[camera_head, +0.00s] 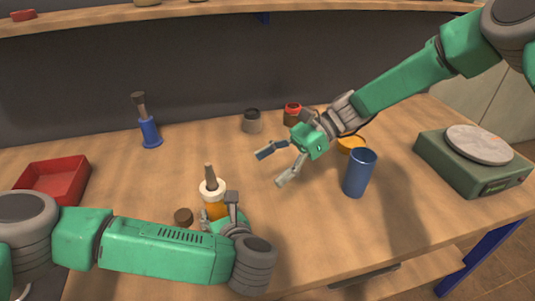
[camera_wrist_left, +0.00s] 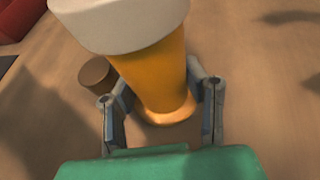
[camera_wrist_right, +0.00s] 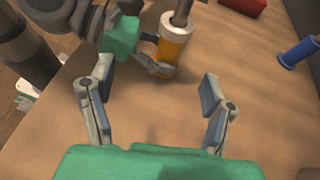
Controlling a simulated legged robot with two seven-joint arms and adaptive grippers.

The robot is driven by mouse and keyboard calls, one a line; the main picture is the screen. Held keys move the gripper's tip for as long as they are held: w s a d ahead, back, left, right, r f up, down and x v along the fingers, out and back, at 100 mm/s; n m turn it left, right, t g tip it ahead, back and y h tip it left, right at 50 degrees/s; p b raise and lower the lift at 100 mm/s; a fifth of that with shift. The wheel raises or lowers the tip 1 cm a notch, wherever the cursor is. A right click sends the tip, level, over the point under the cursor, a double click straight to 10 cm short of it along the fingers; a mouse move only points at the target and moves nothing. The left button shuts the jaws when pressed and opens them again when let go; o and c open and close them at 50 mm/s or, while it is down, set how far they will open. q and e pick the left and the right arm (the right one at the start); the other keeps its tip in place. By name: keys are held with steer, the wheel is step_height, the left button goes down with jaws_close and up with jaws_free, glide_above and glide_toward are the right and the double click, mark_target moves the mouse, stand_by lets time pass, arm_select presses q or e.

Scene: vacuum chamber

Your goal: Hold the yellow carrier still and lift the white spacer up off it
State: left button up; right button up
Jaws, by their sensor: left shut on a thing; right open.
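The yellow carrier (camera_head: 213,209) stands upright on the table in front of me. The white spacer (camera_head: 211,189) sits on top of it, with a grey-brown peg (camera_head: 210,171) rising from its middle. My left gripper (camera_head: 220,214) is shut on the carrier from the near side. In the left wrist view the fingers (camera_wrist_left: 162,95) stand either side of the carrier (camera_wrist_left: 155,75), below the spacer (camera_wrist_left: 120,22). My right gripper (camera_head: 270,168) is open and empty, to the right of and beyond the carrier. The right wrist view also shows the white spacer (camera_wrist_right: 177,28) ahead of its fingers (camera_wrist_right: 147,88).
A brown cylinder (camera_head: 183,216) stands just left of the carrier. A blue cup (camera_head: 359,174) and a green scale (camera_head: 470,160) are on the right. A red tray (camera_head: 55,180) and a blue-based tool (camera_head: 148,126) are on the left. Small containers stand behind my right gripper.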

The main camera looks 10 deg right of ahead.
mark_target(223, 183)
steer(key=a+f, duration=0.1)
steer(key=a, duration=0.3)
steer(key=a+f, duration=0.1)
steer(key=a, duration=0.2)
steer(key=a+f, duration=0.1)
steer(key=a, duration=0.3)
steer(key=shift+a, duration=0.3)
steer(key=c, duration=1.2)
steer(key=shift+r, duration=5.15)
steer(key=shift+c, duration=0.2)
arm_select(q)
steer(key=o, duration=1.2)
